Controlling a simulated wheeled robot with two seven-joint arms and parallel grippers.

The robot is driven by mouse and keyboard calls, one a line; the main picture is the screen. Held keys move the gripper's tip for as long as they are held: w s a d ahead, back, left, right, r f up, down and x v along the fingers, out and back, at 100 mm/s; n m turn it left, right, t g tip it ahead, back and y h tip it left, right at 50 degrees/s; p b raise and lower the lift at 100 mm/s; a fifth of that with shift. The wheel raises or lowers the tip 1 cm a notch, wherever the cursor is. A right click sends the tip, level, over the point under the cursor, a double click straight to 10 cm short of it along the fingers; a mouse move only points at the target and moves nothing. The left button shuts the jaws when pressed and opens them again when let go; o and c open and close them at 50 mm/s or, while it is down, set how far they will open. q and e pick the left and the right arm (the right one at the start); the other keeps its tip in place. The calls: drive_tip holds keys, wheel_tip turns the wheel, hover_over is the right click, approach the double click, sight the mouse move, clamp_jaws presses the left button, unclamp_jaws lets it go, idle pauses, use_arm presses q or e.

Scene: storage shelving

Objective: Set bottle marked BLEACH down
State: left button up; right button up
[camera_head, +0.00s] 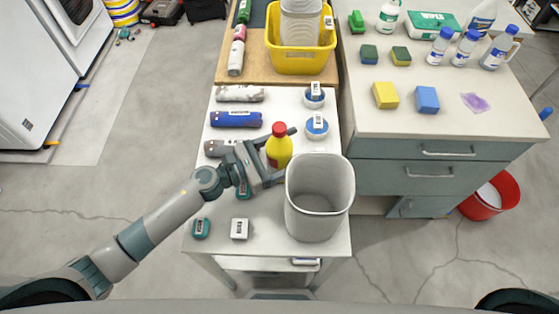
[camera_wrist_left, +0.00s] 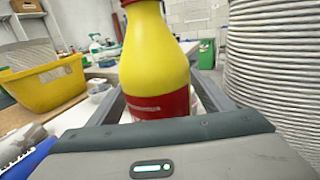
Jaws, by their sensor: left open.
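A yellow bottle (camera_head: 279,150) with a red cap stands upright on the white table (camera_head: 262,205), just left of the grey bin. In the left wrist view the bottle (camera_wrist_left: 155,60) is close up, with a red label band low on it; its lettering is too small to read. My left gripper (camera_head: 284,155) is open, with its fingers on either side of the bottle. In the left wrist view the gripper body hides the bottle's base. My right gripper is not in view.
The grey ribbed bin (camera_head: 318,212) stands close on the right. Rolled cloths (camera_head: 236,118) lie left and behind, and small blue-lidded tubs (camera_head: 317,127) behind right. A yellow basin (camera_head: 298,60) is at the back. The front left tabletop holds two small boxes.

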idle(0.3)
use_arm(q)
drive_tip(key=c, duration=1.7)
drive_tip(key=shift+r, duration=0.1)
drive_tip(key=shift+c, duration=0.2)
wheel_tip(320, 180, up, 10)
drive_tip(key=p, duration=0.3)
